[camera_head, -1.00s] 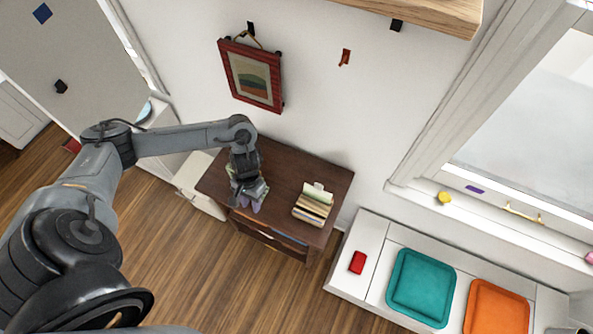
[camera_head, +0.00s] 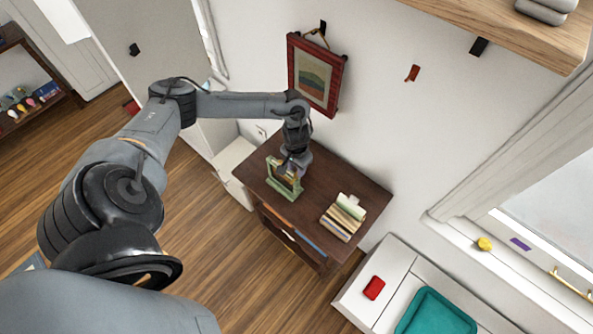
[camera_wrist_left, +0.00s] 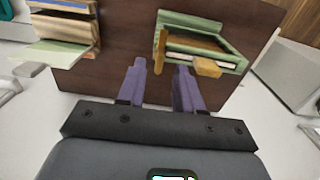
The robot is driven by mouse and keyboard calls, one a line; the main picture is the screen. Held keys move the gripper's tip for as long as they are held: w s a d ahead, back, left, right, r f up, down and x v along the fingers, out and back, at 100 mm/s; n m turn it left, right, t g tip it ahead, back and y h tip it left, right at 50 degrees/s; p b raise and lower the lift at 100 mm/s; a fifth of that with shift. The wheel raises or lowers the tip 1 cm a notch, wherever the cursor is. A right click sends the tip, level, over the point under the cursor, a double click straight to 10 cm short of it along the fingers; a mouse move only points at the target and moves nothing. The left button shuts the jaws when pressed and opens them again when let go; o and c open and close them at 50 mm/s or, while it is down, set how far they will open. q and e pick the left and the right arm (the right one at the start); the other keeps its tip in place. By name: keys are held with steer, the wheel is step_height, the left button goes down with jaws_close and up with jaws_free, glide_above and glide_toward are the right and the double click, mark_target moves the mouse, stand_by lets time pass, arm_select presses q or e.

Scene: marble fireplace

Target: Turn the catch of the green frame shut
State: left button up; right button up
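The green frame (camera_head: 284,186) stands on the dark wooden dresser (camera_head: 325,182), near its left front edge. In the left wrist view the green frame (camera_wrist_left: 225,38) has ochre parts: a narrow upright piece (camera_wrist_left: 160,50) and a small block (camera_wrist_left: 207,68) at its near edge. I cannot tell which is the catch or how it is turned. My left gripper (camera_head: 290,166) is just behind the frame on the wall side. In the wrist view its purple fingers (camera_wrist_left: 160,78) are apart with nothing between them, close to the ochre parts. My right gripper is not in view.
A row of books (camera_head: 343,217) stands on the dresser, right of the frame. A red-framed picture (camera_head: 316,76) hangs on the wall above. A wooden shelf (camera_head: 510,35) juts out at upper right. A white bench (camera_head: 390,268) holds a red item (camera_head: 374,288) and a teal tray (camera_head: 436,312).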

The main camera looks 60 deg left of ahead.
mark_target(295, 177)
arm_select(q)
steer(key=shift+f, duration=1.2)
jaws_close()
